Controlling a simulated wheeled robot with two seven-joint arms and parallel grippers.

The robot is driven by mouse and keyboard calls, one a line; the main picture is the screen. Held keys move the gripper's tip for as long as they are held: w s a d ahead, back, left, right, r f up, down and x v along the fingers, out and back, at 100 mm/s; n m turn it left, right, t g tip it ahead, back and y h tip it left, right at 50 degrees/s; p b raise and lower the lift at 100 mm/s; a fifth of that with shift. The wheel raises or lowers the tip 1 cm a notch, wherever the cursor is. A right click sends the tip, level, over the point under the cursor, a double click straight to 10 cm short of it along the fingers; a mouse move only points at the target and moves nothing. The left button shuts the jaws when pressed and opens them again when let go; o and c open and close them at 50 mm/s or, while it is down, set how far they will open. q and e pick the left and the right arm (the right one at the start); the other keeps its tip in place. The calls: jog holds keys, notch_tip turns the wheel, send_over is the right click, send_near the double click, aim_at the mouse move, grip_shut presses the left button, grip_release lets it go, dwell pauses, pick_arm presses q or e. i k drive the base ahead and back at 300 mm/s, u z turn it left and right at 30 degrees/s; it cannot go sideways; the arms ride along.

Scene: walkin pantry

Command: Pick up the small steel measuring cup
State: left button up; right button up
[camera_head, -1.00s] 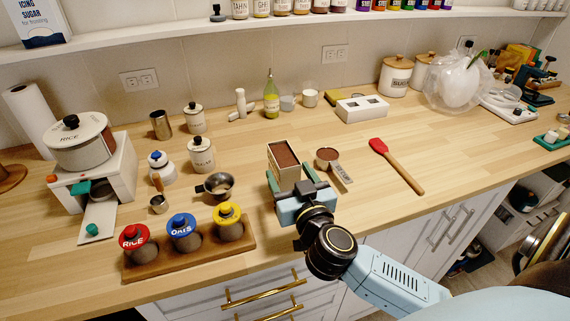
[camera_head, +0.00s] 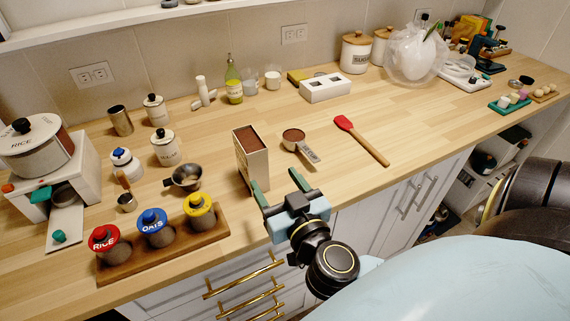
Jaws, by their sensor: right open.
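Three cups with handles stand on the wooden counter in the head view. A very small steel cup (camera_head: 127,203) with a wooden handle is at the left, behind the canister rack. A wider steel cup (camera_head: 187,181) with a dark handle is right of it. A measuring cup (camera_head: 293,136) holding brown powder, with a flat metal handle toward me, lies further right. I cannot tell for certain which is the one named. My right gripper (camera_head: 278,188) is open and empty at the counter's front edge, in front of the powder-filled cup. My left gripper is out of view.
A tall open box (camera_head: 251,161) with a brown top stands just left of my right gripper. A red spatula (camera_head: 361,139) lies at right. The rack (camera_head: 123,268) with RICE and OATS canisters is at front left. Bare counter lies right of the spatula.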

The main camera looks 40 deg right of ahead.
aim_at(293, 139)
jog(key=z, duration=1.4)
